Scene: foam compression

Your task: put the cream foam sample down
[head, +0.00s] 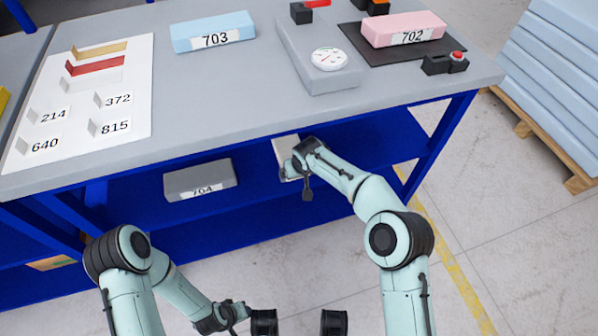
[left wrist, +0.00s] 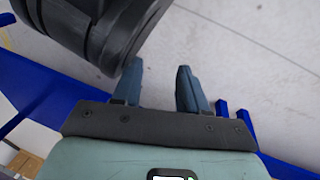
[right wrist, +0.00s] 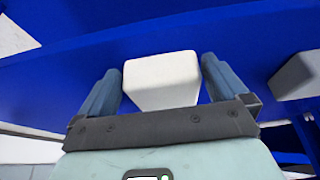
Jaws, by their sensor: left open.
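The cream foam sample (right wrist: 160,82) is a pale block between the fingers of my right gripper (right wrist: 161,66) in the right wrist view. The fingers stand wide apart, with a narrow gap showing at each side of the block. In the head view the sample (head: 284,150) is partly hidden behind my right wrist, at the blue lower shelf (head: 370,140) under the bench. Whether its underside touches the shelf is hidden. My left gripper (left wrist: 158,75) is open and empty over the floor, away from the bench.
A grey block marked 704 (head: 200,181) lies on the lower shelf to the left. The benchtop (head: 220,95) above carries the blue block 703 (head: 213,32), the pink block 702 (head: 404,29), a gauge device (head: 322,75) and a white board (head: 80,120). A blue leg (head: 440,140) stands right.

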